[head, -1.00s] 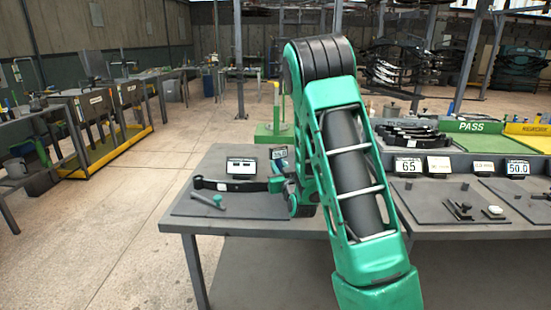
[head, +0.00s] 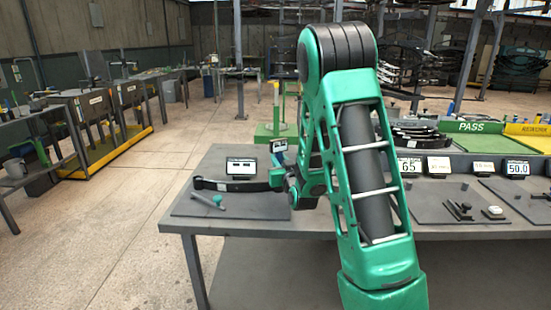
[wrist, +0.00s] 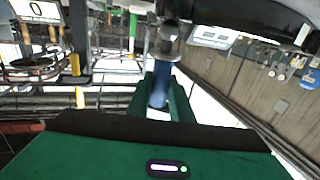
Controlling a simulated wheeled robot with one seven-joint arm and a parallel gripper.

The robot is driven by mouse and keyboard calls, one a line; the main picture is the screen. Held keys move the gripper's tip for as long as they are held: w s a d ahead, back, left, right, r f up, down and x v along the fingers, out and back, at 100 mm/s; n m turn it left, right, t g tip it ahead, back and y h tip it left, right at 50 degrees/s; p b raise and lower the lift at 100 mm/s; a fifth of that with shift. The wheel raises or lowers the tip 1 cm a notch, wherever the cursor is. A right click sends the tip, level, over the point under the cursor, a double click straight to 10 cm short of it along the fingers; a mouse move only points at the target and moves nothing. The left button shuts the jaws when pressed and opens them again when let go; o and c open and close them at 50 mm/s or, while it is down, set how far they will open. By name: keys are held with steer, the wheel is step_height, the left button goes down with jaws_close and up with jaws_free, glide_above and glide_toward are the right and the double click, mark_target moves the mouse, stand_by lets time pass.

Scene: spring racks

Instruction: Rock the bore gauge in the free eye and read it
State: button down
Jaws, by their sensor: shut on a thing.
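A dark leaf spring (head: 235,186) lies on a grey mat on the near table, its right end beside my gripper (head: 281,175). In the wrist view, a blue-grey shaft of the gauge (wrist: 160,84) stands between the green fingers of my gripper (wrist: 158,100). The free eye and the gauge's tip are hidden, so I cannot tell whether the tip is inside.
A small display stand (head: 241,166) is behind the spring. A rod with a green head (head: 207,200) lies on the mat in front. To the right are a "65" sign (head: 409,165), stacked springs and a green PASS area (head: 475,127).

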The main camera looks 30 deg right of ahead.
mark_target(280, 144)
steer(key=shift+r, duration=1.1)
steer(key=shift+r, duration=2)
